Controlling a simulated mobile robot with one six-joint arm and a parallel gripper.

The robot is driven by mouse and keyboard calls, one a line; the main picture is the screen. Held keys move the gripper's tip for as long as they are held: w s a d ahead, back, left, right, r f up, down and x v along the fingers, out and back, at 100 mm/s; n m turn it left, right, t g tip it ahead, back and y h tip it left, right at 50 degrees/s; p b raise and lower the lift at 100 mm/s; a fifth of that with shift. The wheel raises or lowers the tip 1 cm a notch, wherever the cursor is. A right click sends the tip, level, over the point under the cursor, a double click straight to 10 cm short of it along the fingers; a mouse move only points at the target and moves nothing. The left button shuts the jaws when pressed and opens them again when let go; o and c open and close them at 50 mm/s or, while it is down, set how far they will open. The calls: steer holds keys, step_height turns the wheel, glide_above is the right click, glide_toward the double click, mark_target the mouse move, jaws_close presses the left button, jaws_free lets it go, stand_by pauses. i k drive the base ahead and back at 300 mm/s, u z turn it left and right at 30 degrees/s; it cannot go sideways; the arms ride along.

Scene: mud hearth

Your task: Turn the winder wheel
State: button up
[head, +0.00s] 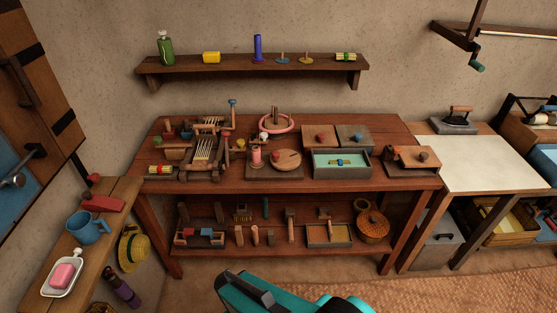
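A wooden wheel (288,158), a pale round disc with a small knob, sits on the wooden base of what looks like the winder (273,172), on the middle of the workbench top. A pink spool (256,157) stands to the left of the wheel on the same base. My arm shows as teal and dark parts at the bottom edge, well in front of the bench. I cannot make out my gripper's fingers, and nothing of mine touches the wheel.
The workbench (225,187) also holds a small loom (205,150) at left, a pink ring stand (277,123) behind, and a grey tray (342,170) at right. A wall shelf (250,64) hangs above. A side bench (100,240) stands at left.

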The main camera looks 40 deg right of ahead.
mark_target(281, 159)
steer(key=u, duration=0.05)
steer(key=k, duration=1.45)
steer(key=z, duration=0.65)
steer(key=i, duration=1.15)
steer(key=z, duration=0.1)
